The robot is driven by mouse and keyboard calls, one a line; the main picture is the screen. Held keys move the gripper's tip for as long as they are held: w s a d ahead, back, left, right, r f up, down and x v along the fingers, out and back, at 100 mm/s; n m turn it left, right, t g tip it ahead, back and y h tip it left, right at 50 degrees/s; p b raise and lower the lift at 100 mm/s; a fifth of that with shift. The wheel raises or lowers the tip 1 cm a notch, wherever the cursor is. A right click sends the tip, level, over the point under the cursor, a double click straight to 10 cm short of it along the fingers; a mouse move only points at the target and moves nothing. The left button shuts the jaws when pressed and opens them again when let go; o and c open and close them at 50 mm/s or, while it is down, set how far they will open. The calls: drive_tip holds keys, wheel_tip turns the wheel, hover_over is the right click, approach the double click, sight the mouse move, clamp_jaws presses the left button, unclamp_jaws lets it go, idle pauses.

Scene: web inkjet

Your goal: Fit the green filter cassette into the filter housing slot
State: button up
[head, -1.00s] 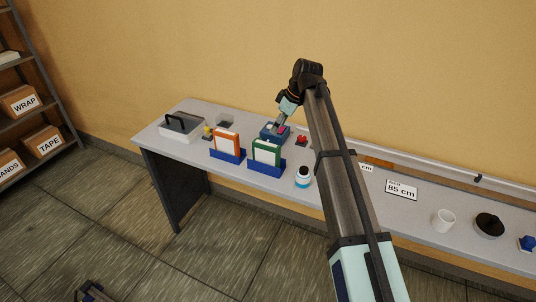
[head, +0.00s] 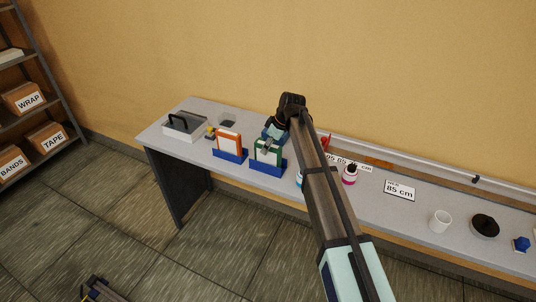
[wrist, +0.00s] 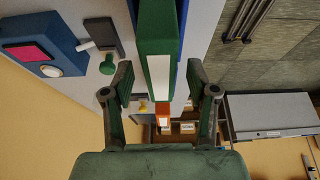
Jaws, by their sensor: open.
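The green filter cassette (head: 262,157) stands upright in a blue holder (head: 266,168) on the bench. In the wrist view the cassette (wrist: 158,38), with a white label, lines up between my fingers. My gripper (head: 268,147) is at the cassette's top. In the wrist view my gripper (wrist: 160,78) is open, one finger on each side with small gaps; I cannot tell how deep the fingers reach.
An orange cassette (head: 228,142) stands in its own blue holder (head: 229,155), left of the green one. A blue box with a pink panel (wrist: 28,51) lies close by.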

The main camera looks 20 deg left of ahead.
drive_tip(key=shift+a+f, duration=0.15)
drive_tip(key=shift+f, duration=0.2)
drive_tip(key=shift+f, duration=0.25)
idle(0.3)
clamp_jaws()
